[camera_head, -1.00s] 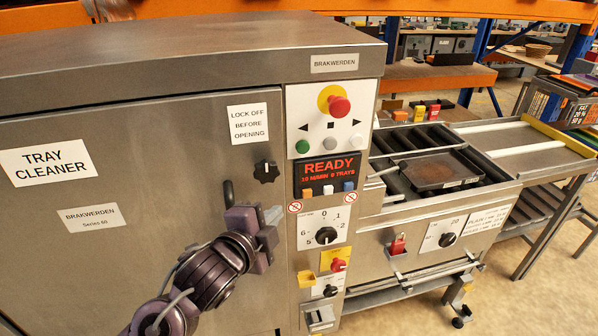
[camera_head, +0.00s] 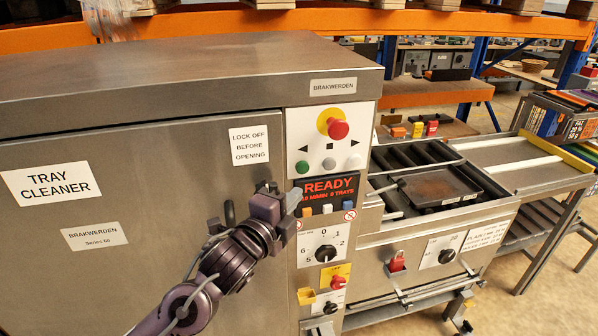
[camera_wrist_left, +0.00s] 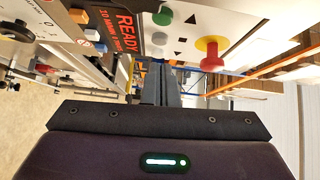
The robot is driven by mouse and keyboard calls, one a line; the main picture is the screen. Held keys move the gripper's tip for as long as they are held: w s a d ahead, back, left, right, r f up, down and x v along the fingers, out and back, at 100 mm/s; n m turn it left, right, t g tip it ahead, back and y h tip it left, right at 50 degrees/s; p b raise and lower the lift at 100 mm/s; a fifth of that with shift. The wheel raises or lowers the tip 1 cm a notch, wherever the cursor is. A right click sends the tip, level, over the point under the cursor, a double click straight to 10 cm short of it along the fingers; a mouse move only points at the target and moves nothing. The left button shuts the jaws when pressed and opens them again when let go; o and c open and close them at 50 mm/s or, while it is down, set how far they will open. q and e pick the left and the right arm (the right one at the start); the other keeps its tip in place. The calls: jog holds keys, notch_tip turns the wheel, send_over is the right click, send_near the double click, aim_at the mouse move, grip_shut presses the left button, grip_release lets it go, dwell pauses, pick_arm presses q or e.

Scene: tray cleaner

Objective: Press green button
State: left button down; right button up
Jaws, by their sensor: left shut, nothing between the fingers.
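The green button (camera_head: 302,167) is on the white upper panel of the tray cleaner, below the red stop knob and left of a grey button. It also shows in the left wrist view (camera_wrist_left: 162,17), just beyond the fingertips. My left gripper (camera_head: 293,199) is shut and empty. In the head view its tips are just below the green button, beside the left edge of the display. In the left wrist view the shut fingers (camera_wrist_left: 160,75) point towards the panel. A gap to the button seems to show, but its depth is hard to tell. My right gripper is not in view.
The red stop knob (camera_head: 337,129) on its yellow ring sits above the buttons. The display (camera_head: 328,189) reads READY. A black dial (camera_head: 326,253) and a red switch (camera_head: 338,282) are lower down. A dark tray (camera_head: 437,188) lies on the conveyor at right.

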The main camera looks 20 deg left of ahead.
pick_arm(q)
jog(key=p, duration=0.2)
send_near(309, 168)
jog(key=w+d, duration=0.3)
jog(key=w+a, duration=0.1)
jog(key=w+a+p, duration=0.1)
jog(key=shift+w+a+f, duration=0.1)
jog(key=shift+w, duration=0.2)
